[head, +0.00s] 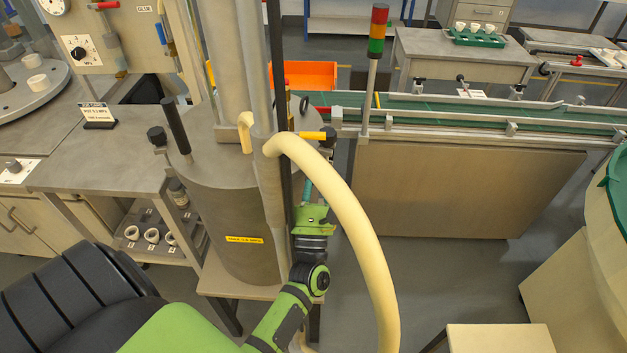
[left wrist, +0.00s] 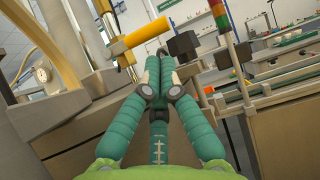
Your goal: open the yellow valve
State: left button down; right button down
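The yellow valve handle (head: 312,135) is a short yellow bar with a dark end, lying sideways beside the vertical pipes above the grey tank. In the left wrist view the yellow handle (left wrist: 138,39) is large and tilted, just beyond and left of the fingertips. My left gripper (head: 308,184) is below the handle, pointing up, partly hidden behind the cream hose. In the left wrist view its teal fingers (left wrist: 160,72) come together at the tips with nothing visible between them. They look apart from the handle. My right gripper is not in view.
A thick cream hose (head: 350,205) arches close in front of my left gripper. The grey tank (head: 238,205) stands left of it. A green conveyor (head: 455,110) and a signal tower (head: 376,35) are to the right. Open floor (head: 450,275) lies at lower right.

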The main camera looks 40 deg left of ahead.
aim_at(313, 136)
pick_arm(q)
jog(key=shift+p+x, duration=0.3)
jog(key=shift+x, duration=0.9)
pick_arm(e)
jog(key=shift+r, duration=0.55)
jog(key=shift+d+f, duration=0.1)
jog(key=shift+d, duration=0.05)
pick_arm(q)
jog(key=shift+w+d+r+b, duration=0.15)
jog(key=shift+r+b, duration=0.15)
jog(key=shift+b, duration=0.15)
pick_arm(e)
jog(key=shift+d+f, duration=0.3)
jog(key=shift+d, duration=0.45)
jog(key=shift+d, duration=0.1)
